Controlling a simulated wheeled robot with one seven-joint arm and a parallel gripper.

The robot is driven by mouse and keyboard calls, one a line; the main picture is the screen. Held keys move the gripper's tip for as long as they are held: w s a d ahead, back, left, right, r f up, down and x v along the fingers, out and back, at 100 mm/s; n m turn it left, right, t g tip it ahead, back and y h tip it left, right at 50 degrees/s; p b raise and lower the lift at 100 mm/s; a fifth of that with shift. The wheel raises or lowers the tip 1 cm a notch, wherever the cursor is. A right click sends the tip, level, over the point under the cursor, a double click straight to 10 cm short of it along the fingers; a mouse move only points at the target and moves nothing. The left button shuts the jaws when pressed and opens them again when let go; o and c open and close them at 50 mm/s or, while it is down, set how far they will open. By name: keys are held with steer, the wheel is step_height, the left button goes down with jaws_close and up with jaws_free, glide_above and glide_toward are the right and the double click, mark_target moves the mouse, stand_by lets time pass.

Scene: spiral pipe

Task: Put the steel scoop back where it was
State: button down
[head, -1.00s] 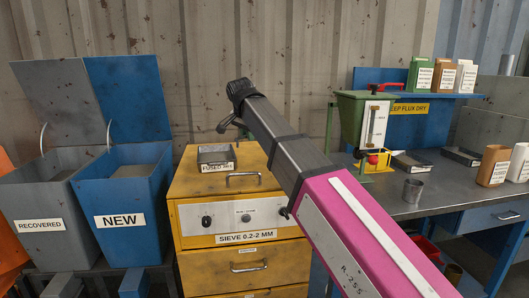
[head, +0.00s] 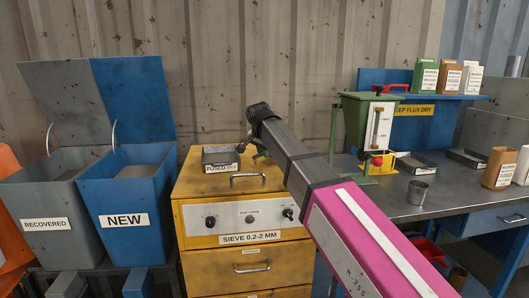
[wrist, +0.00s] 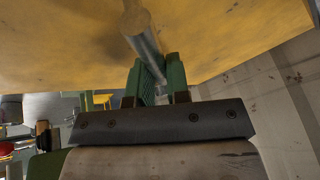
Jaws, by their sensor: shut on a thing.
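My gripper (head: 262,152) is at the end of the dark arm, over the back right of the yellow sieve cabinet (head: 228,262), just right of the tray labelled FUSED. The arm partly hides it. In the wrist view its green fingers (wrist: 160,76) are shut on a grey metal rod, which looks like the handle of the steel scoop (wrist: 143,42). The yellow surface lies close beyond the rod. I cannot tell whether the scoop touches it. The scoop is not clearly visible in the head view.
The FUSED tray (head: 221,153) sits on the cabinet top. RECOVERED (head: 44,225) and NEW (head: 125,221) bins stand at left. At right, a bench holds a green hopper (head: 364,125), a steel cup (head: 418,191), small trays and cartons (head: 499,168). The cabinet's front top is clear.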

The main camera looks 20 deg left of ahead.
steer(key=c, duration=1.1)
jaws_free()
steer(key=shift+f, duration=0.1)
steer(key=v, duration=1.2)
